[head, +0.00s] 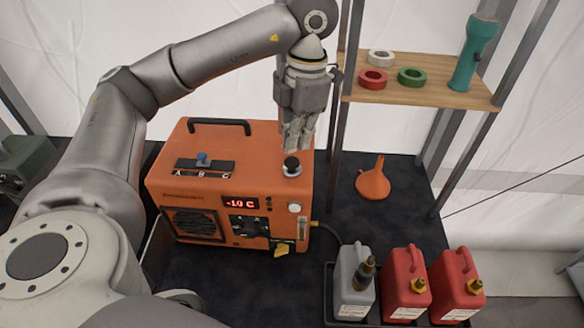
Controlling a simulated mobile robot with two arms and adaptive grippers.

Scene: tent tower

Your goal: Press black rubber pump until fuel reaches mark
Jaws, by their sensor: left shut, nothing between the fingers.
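The orange heater box (222,187) stands on the dark surface in the middle of the head view. Its black rubber pump (291,166) is a round knob on the top right corner. My left gripper (297,146) points down directly above the pump, shut and empty. The fingertips are at or just above the knob; I cannot tell whether they touch it. A narrow upright fuel gauge (302,229) sits on the right of the front face. Its fuel level and mark are too small to read. The display (241,203) shows -10 C. My right gripper is out of view.
Grey (354,280) and red (404,278) fuel cans stand in a black tray at the lower right. An orange funnel (373,182) lies right of the box. A wooden shelf (430,92) on metal posts holds tape rolls and a teal flashlight (472,55).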

